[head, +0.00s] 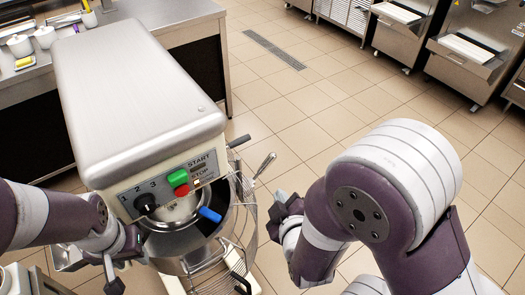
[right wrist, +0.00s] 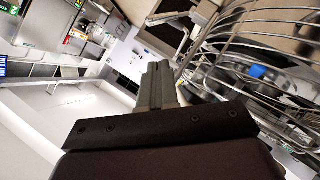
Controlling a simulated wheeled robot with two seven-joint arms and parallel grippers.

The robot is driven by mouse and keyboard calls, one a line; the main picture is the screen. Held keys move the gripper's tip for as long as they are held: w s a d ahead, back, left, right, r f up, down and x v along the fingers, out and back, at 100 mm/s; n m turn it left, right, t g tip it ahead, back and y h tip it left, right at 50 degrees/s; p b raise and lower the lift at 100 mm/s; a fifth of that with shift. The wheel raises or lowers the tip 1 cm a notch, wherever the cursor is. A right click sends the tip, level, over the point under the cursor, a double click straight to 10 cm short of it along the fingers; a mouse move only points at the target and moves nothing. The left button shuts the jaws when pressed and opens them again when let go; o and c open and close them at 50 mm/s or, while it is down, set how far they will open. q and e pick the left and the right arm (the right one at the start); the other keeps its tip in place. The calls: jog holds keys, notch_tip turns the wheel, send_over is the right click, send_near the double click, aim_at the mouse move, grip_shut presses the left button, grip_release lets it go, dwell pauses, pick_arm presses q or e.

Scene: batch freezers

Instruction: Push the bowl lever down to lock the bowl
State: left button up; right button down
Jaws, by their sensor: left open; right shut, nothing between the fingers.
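The mixer (head: 140,95) stands left of centre in the head view, its control panel facing me. Its steel bowl (head: 180,245) sits under the head behind a wire guard (head: 246,215). A metal lever (head: 265,165) with a thick grip sticks up and out at the bowl's right side, tilted to the right. My right gripper (head: 278,207) is shut and empty, just right of the guard and below the lever's grip, apparently apart from it. Its shut fingers (right wrist: 161,85) show in the right wrist view, beside the wire guard (right wrist: 225,70). My left gripper (head: 124,262) is open near the machine's front left.
The panel has a green START button (head: 177,149), a red STOP button (head: 178,177) and a black dial (head: 146,204). A blue piece (head: 210,215) sits at the bowl. A steel counter (head: 165,15) stands behind. Tiled floor (head: 310,95) to the right is clear up to the steel machines.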

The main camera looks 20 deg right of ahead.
jog(key=s, duration=0.2)
send_near(269, 160)
jog(key=x, duration=0.6)
jog(key=shift+w+a, duration=0.3)
jog(key=shift+w, duration=0.1)
pick_arm(q)
jog(key=shift+s+d, duration=0.15)
jog(key=shift+s, duration=0.55)
jog(key=shift+f+b, duration=0.15)
jog(key=shift+b, duration=0.2)
pick_arm(e)
jog(key=shift+w+d+f+m+y, duration=0.1)
jog(key=shift+d+f+m+y, duration=0.05)
jog(key=shift+d+m+y, duration=0.2)
pick_arm(q)
jog(key=shift+f+b, duration=1.2)
pick_arm(e)
jog(key=w+d+f+m+g+y, duration=0.1)
jog(key=d+f+m+g+y, duration=0.1)
jog(key=f, duration=0.5)
jog(key=shift+w+d+m+y, duration=0.25)
jog(key=shift+d+m+y, duration=0.5)
jog(key=shift+d, duration=0.4)
jog(key=shift+s+f, duration=0.1)
jog(key=shift+f, duration=0.15)
